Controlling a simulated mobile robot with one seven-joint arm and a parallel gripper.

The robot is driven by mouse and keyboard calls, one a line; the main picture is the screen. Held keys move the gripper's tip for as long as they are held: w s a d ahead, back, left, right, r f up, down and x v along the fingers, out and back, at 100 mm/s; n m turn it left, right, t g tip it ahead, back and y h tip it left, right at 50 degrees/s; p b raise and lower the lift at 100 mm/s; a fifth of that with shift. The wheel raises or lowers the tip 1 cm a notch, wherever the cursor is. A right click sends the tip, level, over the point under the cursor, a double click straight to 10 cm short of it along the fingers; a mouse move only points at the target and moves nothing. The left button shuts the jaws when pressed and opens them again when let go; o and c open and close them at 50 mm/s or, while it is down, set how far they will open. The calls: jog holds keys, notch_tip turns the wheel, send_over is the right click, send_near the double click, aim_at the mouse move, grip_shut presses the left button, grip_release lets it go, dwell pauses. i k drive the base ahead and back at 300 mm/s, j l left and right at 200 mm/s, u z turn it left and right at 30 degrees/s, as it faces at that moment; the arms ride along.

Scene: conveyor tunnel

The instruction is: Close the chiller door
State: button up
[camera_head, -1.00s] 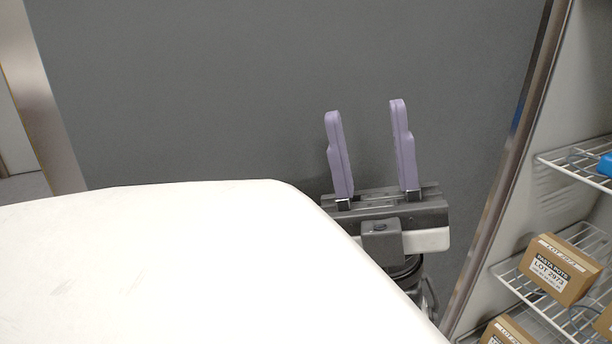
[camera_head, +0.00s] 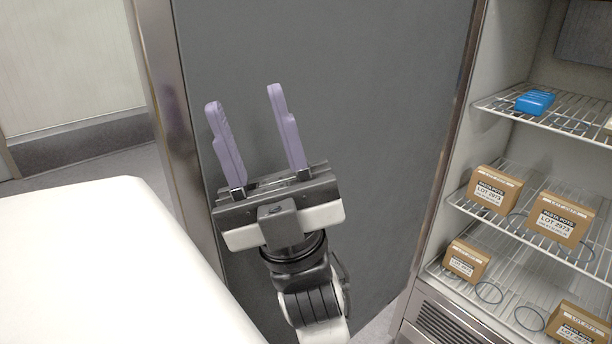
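The chiller door (camera_head: 365,90) is a large dark grey panel with metal edge strips, standing open on the left of the chiller (camera_head: 455,200). Its inside shelves are in plain view at the right. My gripper (camera_head: 246,98) has two purple fingers spread well apart with nothing between them. It is in front of the door panel, towards its left edge strip (camera_head: 165,95). I cannot tell whether the fingers touch the panel.
Wire shelves (camera_head: 490,103) inside the chiller hold several brown boxes (camera_head: 495,188) and a blue item (camera_head: 535,102). A vent grille (camera_head: 445,325) is below. A pale wall (camera_head: 65,65) and grey floor (camera_head: 110,168) show left of the door.

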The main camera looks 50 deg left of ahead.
aim_at(370, 88)
jog(key=k+u, duration=0.15)
jog(key=k, duration=0.3)
jog(key=u, duration=1.25)
jog(key=j+u, duration=0.1)
jog(key=u, duration=0.3)
jog(key=i+u, duration=0.15)
jog(key=u, duration=0.65)
jog(key=i+j, duration=0.1)
jog(key=i, duration=1.2)
jog(key=i+z, duration=0.15)
jog(key=z, duration=0.2)
jog(key=i+z, duration=0.15)
jog(key=z, duration=0.2)
jog(key=i+j+z, duration=0.15)
jog(key=z, duration=2.25)
jog(key=k+j+u, duration=0.2)
jog(key=k, duration=0.2)
jog(key=k+l, duration=0.05)
jog(key=l, duration=0.05)
